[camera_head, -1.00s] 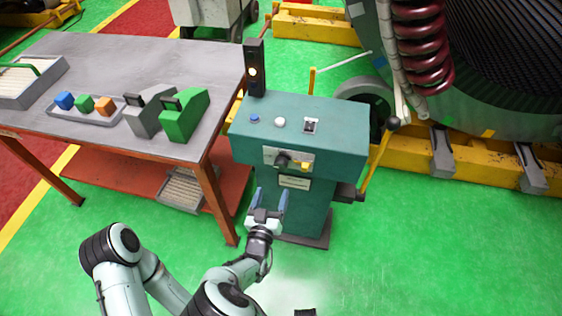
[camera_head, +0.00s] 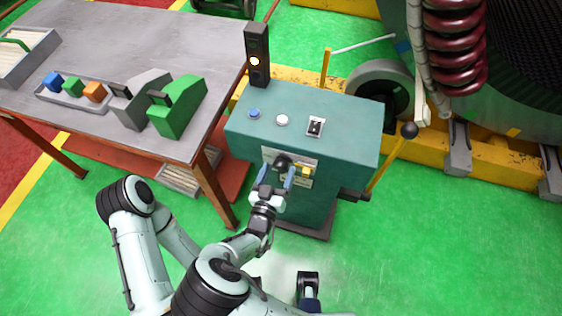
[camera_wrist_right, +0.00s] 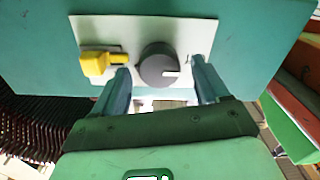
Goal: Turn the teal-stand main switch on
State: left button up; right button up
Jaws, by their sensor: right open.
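The teal stand (camera_head: 335,145) stands right of the table, with a pale switch panel on its front. The panel carries a black rotary main switch (camera_head: 283,161) and a yellow part (camera_head: 306,171) beside it. My right gripper (camera_head: 277,176) is open at the panel. In the wrist view its fingers (camera_wrist_right: 161,70) stand either side of the knob with gaps; contact is not visible.
The stand's top carries a blue button (camera_head: 254,113), a white button (camera_head: 282,120) and a small toggle plate (camera_head: 315,127). The table (camera_head: 190,45) holds coloured blocks. A black-knobbed lever (camera_head: 392,155) rises at right.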

jog(key=shift+w, duration=0.1)
jog(key=shift+c, duration=0.3)
jog(key=c, duration=1)
